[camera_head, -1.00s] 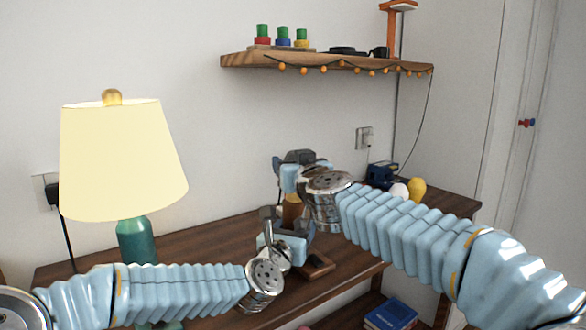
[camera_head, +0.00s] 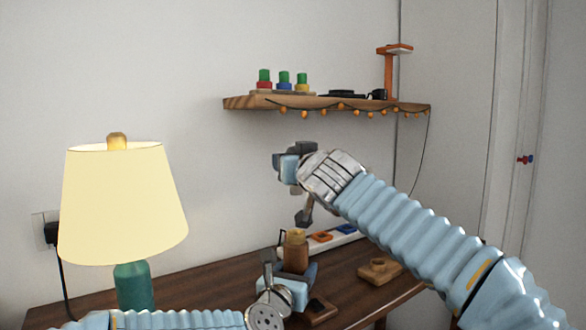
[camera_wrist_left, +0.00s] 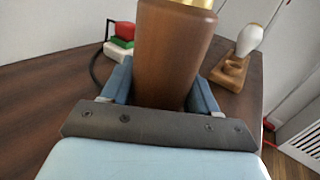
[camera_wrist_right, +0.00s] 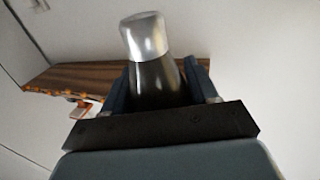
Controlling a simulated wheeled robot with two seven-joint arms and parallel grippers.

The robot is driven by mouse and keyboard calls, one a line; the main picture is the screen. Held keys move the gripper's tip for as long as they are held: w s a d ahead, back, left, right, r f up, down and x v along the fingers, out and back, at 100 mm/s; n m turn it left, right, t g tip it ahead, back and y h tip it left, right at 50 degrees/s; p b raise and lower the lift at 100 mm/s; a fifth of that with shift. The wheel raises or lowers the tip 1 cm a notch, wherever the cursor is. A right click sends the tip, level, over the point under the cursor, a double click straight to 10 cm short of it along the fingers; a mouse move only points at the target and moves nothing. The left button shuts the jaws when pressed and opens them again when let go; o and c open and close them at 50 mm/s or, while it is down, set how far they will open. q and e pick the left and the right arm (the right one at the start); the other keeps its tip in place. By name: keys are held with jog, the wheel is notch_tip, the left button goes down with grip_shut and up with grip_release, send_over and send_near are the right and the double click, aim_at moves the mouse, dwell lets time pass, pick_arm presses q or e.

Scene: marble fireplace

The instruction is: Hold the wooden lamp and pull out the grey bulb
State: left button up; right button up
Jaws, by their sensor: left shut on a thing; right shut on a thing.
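The wooden lamp (camera_head: 296,254) stands upright on the dark table, a brown tapered body with an empty gold socket on top. My left gripper (camera_head: 290,280) is shut around its lower body. In the left wrist view the wooden lamp (camera_wrist_left: 170,55) sits between both fingers. My right gripper (camera_head: 298,180) is raised well above the lamp, clear of it. In the right wrist view the grey bulb (camera_wrist_right: 156,85), dark glass with a silver cap, is gripped between the fingers. The bulb is hard to make out in the head view. It is apart from the socket.
A lit table lamp (camera_head: 122,205) stands at the left. A wooden shelf (camera_head: 240,103) with stacked toys hangs behind. A white tray (camera_head: 350,236) with coloured pieces lies behind the wooden lamp.

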pick_arm(q)
jog(key=o, duration=1.6)
jog(key=shift+c, duration=0.2)
